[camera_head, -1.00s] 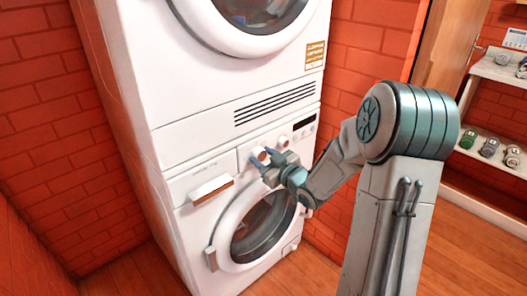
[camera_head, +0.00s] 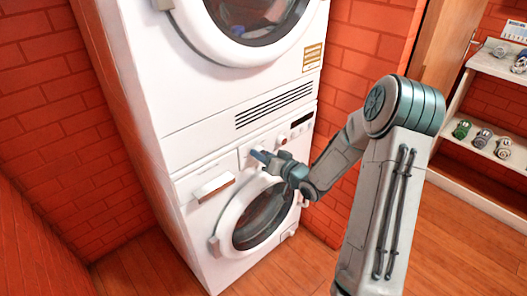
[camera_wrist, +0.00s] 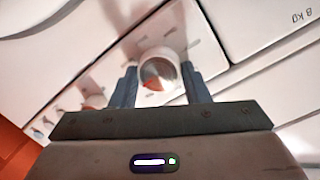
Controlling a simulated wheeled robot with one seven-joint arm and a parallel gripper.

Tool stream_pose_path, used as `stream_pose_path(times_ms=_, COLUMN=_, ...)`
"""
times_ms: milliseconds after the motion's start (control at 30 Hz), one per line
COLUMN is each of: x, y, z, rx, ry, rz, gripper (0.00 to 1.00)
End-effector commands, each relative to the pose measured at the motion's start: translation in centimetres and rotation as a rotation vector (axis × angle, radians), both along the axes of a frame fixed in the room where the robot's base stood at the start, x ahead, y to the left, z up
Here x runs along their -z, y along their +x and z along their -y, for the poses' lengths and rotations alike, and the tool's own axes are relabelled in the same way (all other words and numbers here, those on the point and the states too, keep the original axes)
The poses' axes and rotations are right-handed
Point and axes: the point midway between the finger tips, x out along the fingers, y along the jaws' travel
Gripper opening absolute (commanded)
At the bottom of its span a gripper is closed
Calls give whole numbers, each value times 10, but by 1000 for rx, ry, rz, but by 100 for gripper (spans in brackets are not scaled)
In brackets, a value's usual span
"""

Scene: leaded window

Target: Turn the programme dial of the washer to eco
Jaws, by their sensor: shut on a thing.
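The washer (camera_head: 196,239) is the lower of two stacked white machines. Its programme dial (camera_wrist: 158,72) is a round white knob with an orange-brown reflection on its face, standing out from the panel in the wrist view. My gripper (camera_wrist: 158,86) has one blue-grey finger on each side of the dial and is shut on it. In the head view my gripper (camera_head: 260,156) is at the washer's control panel, and its fingers largely hide the dial. Short marks surround the dial, but no eco label can be read.
A smaller knob (camera_wrist: 95,102) sits on the panel beside the dial. The detergent drawer (camera_head: 213,187) is left of my gripper, and the round door (camera_head: 262,217) is below it. The upper machine (camera_head: 207,101) stands above. Shelves (camera_head: 488,140) are at the far right.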

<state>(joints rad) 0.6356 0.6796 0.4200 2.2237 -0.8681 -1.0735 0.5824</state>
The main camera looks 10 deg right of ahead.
Motion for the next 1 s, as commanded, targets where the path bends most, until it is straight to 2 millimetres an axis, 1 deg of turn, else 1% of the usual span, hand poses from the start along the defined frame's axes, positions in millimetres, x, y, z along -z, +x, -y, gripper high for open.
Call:
stream_pose_path(times_ms=200, x=1, y=-1, z=0, rx=-1, ry=37, rz=-26, gripper=19)
stream_pose_path(times_ms=633, x=2, y=-1, z=0, rx=0, ry=43, rz=-30, gripper=19)
stream_pose_path(times_ms=667, x=2, y=-1, z=0, rx=0, ry=43, rz=-30, gripper=48)
stream_pose_path(times_ms=700, x=2, y=-1, z=0, rx=0, ry=42, rz=-29, gripper=59)
stream_pose_path(times_ms=733, x=2, y=-1, z=0, rx=0, ry=42, rz=-29, gripper=64)
stream_pose_path(times_ms=1000, x=1, y=-1, z=0, rx=0, ry=43, rz=-27, gripper=64)
